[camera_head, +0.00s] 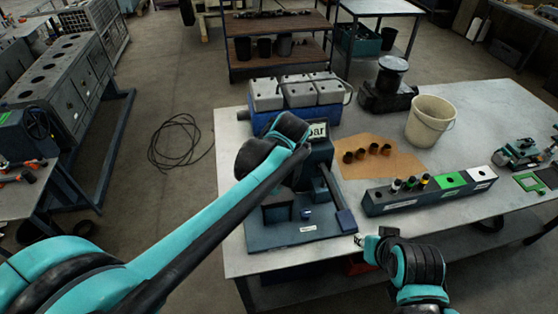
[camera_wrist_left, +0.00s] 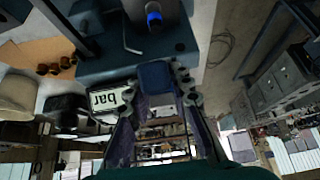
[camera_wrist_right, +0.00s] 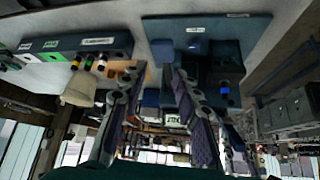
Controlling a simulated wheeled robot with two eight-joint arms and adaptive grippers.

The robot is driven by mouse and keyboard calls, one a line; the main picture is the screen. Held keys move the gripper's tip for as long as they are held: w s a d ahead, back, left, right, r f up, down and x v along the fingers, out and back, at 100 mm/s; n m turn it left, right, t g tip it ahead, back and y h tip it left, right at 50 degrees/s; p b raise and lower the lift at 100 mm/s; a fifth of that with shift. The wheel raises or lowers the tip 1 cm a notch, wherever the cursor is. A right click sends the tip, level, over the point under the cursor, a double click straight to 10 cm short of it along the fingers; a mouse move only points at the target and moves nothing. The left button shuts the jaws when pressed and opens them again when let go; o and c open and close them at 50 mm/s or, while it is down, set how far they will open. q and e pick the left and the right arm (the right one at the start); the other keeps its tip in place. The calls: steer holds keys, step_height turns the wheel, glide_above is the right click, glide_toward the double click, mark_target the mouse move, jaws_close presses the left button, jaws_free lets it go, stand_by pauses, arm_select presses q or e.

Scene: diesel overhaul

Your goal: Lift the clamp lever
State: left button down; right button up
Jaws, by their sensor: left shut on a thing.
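The blue test stand (camera_head: 290,232) with a "bar" display (camera_head: 318,130) stands on the table's left part. My left arm crosses in front of it and hides the left gripper in the head view. In the left wrist view, my left gripper (camera_wrist_left: 157,82) is shut on a blue block (camera_wrist_left: 155,74), apparently the clamp lever's grip, beside the display (camera_wrist_left: 108,99). A second, long lever (camera_head: 334,192) with a dark blue end is on the stand's right side. My right gripper (camera_head: 362,240) is open and empty near the stand's front right corner; its spread fingers show in the right wrist view (camera_wrist_right: 150,85).
Right of the stand are a long block (camera_head: 410,203) with several small parts, a brown mat (camera_head: 405,165) with dark cups, and a cream bucket (camera_head: 430,120). A blue engine unit (camera_head: 328,116) with grey covers is behind.

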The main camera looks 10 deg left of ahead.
steer(key=shift+w+a+m, duration=0.3)
jaws_close()
steer(key=w+a+r+m+g+y, duration=0.1)
steer(key=w+a+m+g+y, duration=0.4)
steer(key=w+a+m+y, duration=0.75)
steer(key=w+d+f+m+g+y, duration=0.2)
steer(key=w+f+m+g+y, duration=0.45)
steer(key=m, duration=0.35)
steer(key=a+r, duration=0.5)
steer(key=a, duration=0.5)
steer(key=shift+s+a+r+t+y, duration=0.2)
steer(key=shift+a+r+t+y, duration=0.15)
steer(key=shift+t, duration=0.1)
